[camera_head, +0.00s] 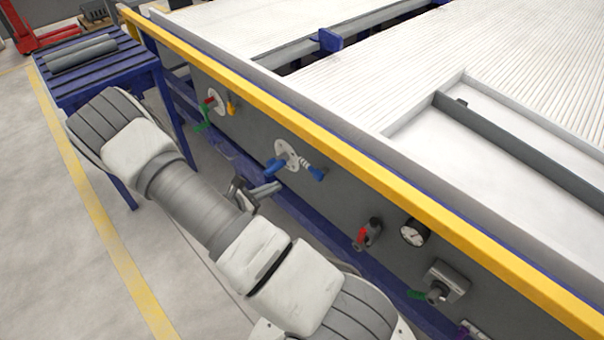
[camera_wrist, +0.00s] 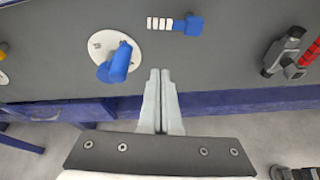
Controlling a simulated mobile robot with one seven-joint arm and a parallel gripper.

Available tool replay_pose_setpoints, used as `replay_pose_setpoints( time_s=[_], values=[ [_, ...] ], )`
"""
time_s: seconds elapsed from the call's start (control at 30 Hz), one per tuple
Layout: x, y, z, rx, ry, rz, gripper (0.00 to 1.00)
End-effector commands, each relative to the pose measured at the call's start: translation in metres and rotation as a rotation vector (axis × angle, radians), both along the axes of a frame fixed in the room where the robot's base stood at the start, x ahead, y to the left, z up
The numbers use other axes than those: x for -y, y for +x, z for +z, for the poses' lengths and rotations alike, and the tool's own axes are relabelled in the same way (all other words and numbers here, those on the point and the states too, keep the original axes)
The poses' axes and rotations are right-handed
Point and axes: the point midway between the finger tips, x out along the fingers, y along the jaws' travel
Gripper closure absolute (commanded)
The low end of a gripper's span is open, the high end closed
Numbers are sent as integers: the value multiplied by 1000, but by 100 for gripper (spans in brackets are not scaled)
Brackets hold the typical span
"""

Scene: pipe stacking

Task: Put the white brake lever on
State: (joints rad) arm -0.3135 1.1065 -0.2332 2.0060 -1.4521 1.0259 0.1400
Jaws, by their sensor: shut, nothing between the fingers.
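A lever with a white banded part and a blue end (camera_wrist: 188,25) sits on the dark grey side panel, lying nearly level in the wrist view. It also shows in the head view (camera_head: 315,171). To its left is a round white plate with a blue handle (camera_wrist: 117,65), also visible in the head view (camera_head: 287,154). My gripper (camera_wrist: 161,72) is shut and empty. Its fingertips are in front of the panel, just below the banded lever and right of the blue handle in the wrist view. In the head view my gripper (camera_head: 276,187) is partly hidden by my arm.
A red-handled valve (camera_head: 363,236), a gauge (camera_head: 413,233) and a grey box with a green handle (camera_head: 443,284) are on the panel to the right. A plate with red, yellow and green handles (camera_head: 215,103) is left. A yellow rail (camera_head: 330,150) runs above.

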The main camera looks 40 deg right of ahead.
Motion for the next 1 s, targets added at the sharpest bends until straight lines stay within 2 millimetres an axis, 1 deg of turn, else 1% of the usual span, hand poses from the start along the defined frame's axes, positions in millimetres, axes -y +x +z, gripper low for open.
replay_pose_setpoints(
  time_s=[0.03, 0.17, 0.27, 0.37, 0.7, 0.73, 0.8, 1.0],
  values=[
    [0, 0, -6, -11, -8, 12, 100],
    [4, 1, -12, -22, -15, 26, 100],
    [14, 3, -15, -21, -16, 23, 100],
    [30, 4, -22, -20, -14, 21, 100],
    [99, 13, -47, -21, -14, 21, 100],
    [96, 14, -37, -18, -13, 24, 100],
    [95, 12, -26, -16, -12, 25, 100],
    [95, 9, -8, -18, -13, 25, 100]
  ],
)
